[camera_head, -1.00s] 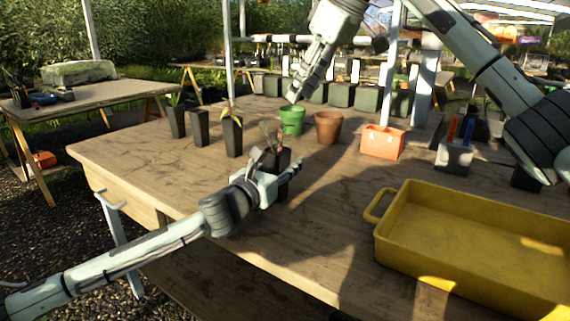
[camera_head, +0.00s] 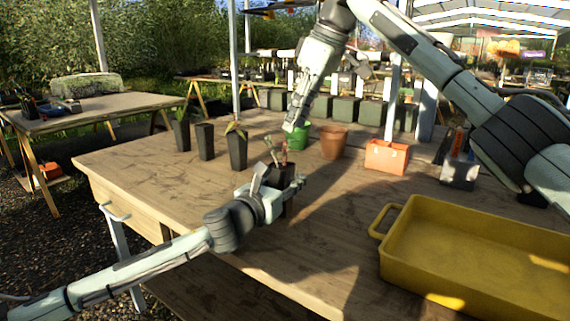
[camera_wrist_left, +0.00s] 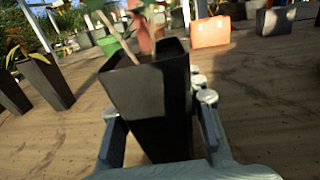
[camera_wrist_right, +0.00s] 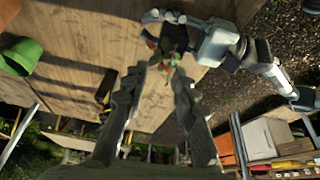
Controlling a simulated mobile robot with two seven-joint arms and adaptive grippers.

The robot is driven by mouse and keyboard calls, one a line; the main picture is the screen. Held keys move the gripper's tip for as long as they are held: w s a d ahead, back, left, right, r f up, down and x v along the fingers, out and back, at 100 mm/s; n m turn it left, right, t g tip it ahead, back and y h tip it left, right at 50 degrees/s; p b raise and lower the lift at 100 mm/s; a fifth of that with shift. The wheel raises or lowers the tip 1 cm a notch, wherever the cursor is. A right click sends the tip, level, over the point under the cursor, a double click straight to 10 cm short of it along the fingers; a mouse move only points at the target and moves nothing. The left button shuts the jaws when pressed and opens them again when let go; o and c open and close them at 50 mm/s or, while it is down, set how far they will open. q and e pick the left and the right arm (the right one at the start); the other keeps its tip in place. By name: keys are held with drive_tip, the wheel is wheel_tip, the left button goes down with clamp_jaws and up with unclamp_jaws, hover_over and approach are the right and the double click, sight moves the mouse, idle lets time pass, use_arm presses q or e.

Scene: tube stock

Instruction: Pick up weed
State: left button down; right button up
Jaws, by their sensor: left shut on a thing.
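My left gripper (camera_head: 278,198) is shut on a square black pot (camera_head: 284,177) near the table's front edge. In the left wrist view the pot (camera_wrist_left: 150,108) stands between the fingers, slightly tilted in the picture. A plant with thin stems, one reddish, grows from it (camera_head: 272,150); its stems also show at the top of the left wrist view (camera_wrist_left: 143,32). I cannot tell which stem is the weed. My right gripper (camera_wrist_right: 158,82) is open and empty; the held pot and its plant (camera_wrist_right: 170,58) appear beyond its fingertips. In the head view it hangs behind the pot (camera_head: 293,124).
A yellow tray (camera_head: 480,245) fills the table's right front. An orange crate (camera_head: 387,158), a terracotta pot (camera_head: 333,143) and a green pot (camera_head: 299,137) stand behind. Black pots (camera_head: 237,152) stand to the left. The table between held pot and tray is clear.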

sight(285, 164)
drive_tip(key=x, duration=0.7)
drive_tip(key=shift+a+f, duration=0.1)
drive_tip(key=shift+f, duration=0.15)
drive_tip(key=shift+c, duration=0.3)
clamp_jaws()
